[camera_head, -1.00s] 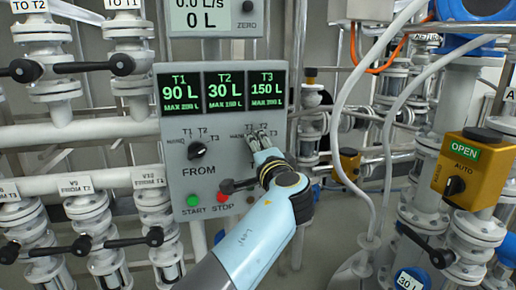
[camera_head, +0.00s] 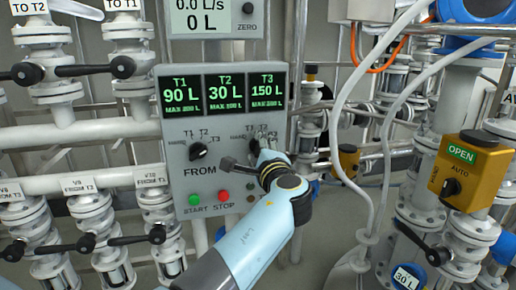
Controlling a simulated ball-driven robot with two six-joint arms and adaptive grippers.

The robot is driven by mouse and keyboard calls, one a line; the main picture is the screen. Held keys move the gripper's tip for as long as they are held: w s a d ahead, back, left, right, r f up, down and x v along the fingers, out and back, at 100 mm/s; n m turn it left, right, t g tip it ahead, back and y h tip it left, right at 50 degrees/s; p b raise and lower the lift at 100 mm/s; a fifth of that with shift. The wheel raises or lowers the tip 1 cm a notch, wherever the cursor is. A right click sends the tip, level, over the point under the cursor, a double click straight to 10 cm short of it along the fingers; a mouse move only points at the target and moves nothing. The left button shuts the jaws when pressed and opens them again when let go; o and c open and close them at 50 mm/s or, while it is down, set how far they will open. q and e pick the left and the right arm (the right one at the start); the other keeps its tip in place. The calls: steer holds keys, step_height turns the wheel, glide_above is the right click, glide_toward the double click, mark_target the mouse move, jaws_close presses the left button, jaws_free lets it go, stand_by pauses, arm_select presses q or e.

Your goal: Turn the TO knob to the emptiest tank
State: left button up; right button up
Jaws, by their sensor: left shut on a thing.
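The grey control panel (camera_head: 178,178) stands at the centre. Its tank displays read T1 90 L (camera_head: 180,95), T2 30 L (camera_head: 224,92) and T3 150 L (camera_head: 266,90), so T2 shows the lowest reading. The FROM knob (camera_head: 198,151) is black and uncovered. My left gripper (camera_head: 265,146) is at the TO dial on the panel's right half, shut on the TO knob. The gripper hides most of that knob and some of its labels, so I cannot tell where the knob points. My right gripper is not in view.
The green START button (camera_head: 194,200) and red STOP button (camera_head: 223,196) sit below the dials. White pipes and black-handled valves (camera_head: 122,67) crowd the left. A yellow OPEN/AUTO box (camera_head: 470,168) and a pale hose (camera_head: 340,120) are on the right.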

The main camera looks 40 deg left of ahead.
mark_target(256, 105)
arm_select(q)
steer(key=shift+f, duration=0.15)
steer(key=o, duration=1.2)
steer(key=shift+d, duration=0.1)
steer(key=shift+c, duration=0.2)
step_height(256, 105, up, 10)
steer(key=shift+f, duration=0.1)
steer(key=shift+w+d+r, duration=0.1)
steer(key=shift+d+r, duration=0.1)
steer(key=shift+a, duration=0.25)
